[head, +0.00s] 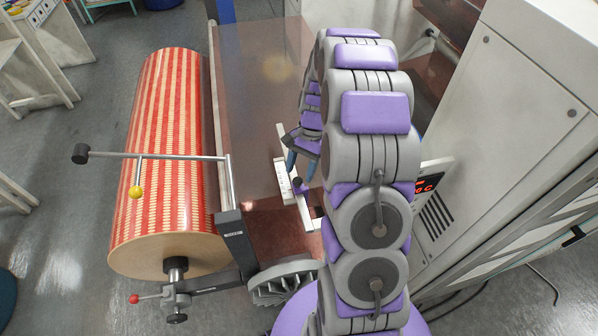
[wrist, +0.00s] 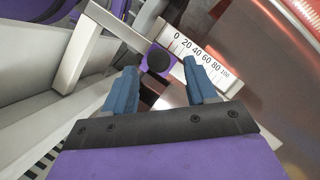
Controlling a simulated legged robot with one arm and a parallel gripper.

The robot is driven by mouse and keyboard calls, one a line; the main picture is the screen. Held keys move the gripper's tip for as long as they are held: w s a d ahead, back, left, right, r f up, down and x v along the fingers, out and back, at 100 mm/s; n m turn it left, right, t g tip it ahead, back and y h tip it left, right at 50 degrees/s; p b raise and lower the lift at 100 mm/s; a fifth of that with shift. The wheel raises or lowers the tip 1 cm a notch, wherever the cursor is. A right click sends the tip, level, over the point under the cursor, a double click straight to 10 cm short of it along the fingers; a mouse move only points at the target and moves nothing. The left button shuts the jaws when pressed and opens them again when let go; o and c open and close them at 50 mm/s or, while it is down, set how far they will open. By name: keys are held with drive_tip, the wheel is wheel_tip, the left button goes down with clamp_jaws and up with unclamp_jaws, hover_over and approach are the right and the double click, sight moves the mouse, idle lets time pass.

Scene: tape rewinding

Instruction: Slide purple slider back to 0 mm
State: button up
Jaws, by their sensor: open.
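The exact reading of the slider is hard to tell. My gripper (wrist: 159,66) is open, with its two blue fingers on either side of the knob in the picture. I cannot tell whether they touch it. In the head view, my gripper (head: 301,165) hangs just above the knob (head: 298,184), and the scale (head: 283,179) shows to its left. My arm hides part of the area to the right.
A large red-and-cream striped roll (head: 165,150) stands to the left, with a metal bar and yellow ball (head: 136,192) over it. A translucent brown sheet (head: 262,110) lies behind the scale. A grey cabinet (head: 520,100) stands close on the right.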

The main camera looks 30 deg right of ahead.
drive_tip(key=p+v, duration=0.2)
drive_tip(key=v, duration=1.3)
drive_tip(key=shift+p, duration=0.35)
drive_tip(key=shift+w+r, duration=0.1)
